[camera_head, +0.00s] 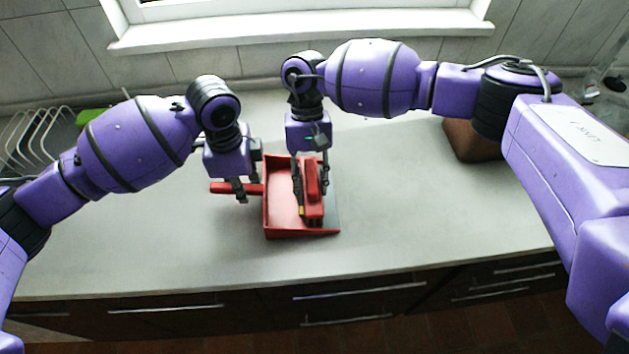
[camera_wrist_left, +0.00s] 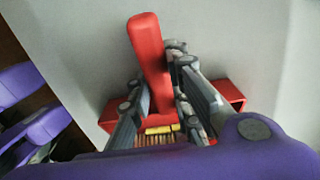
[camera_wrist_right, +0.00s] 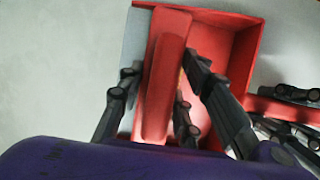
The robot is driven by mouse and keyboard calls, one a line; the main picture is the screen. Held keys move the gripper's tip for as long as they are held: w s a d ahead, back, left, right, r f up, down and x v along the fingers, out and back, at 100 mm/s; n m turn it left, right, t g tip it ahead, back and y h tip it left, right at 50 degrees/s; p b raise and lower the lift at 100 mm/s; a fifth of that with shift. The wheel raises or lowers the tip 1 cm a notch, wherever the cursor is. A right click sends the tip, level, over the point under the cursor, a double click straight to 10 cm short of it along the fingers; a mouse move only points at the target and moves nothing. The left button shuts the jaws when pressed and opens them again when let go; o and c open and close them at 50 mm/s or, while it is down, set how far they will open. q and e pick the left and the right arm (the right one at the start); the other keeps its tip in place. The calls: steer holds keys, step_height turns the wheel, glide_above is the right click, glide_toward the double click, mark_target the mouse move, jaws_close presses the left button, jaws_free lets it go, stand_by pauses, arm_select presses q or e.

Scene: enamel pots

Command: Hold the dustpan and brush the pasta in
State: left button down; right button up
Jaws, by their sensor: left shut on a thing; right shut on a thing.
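The red dustpan (camera_head: 282,207) lies on the counter with its grey lip facing right. My left gripper (camera_head: 241,194) is shut on the dustpan's handle (camera_head: 219,188), which also shows between its fingers in the left wrist view (camera_wrist_left: 149,50). My right gripper (camera_head: 311,187) is shut on the red brush (camera_head: 312,179). The brush is over the dustpan's right part, near the lip; whether it touches the pan floor I cannot tell. The brush's pale bristles (camera_wrist_left: 155,140) show in the left wrist view. No pasta is visible in any view.
The grey counter (camera_head: 420,210) is clear in front of and right of the dustpan. A brown block-like object (camera_head: 468,142) stands at the back right, partly behind my right arm. A wire rack (camera_head: 35,135) and a green item (camera_head: 95,117) are at the back left.

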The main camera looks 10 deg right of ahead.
mark_target(312, 179)
steer(key=shift+a, duration=0.8)
steer(key=shift+d+r, duration=0.3)
steer(key=shift+r, duration=0.6)
steer(key=shift+d+r, duration=0.3)
steer(key=shift+r, duration=0.6)
steer(key=shift+d+r, duration=0.3)
steer(key=shift+r, duration=0.6)
arm_select(q)
steer(key=c, duration=1.5)
jaws_free()
steer(key=shift+c, duration=0.2)
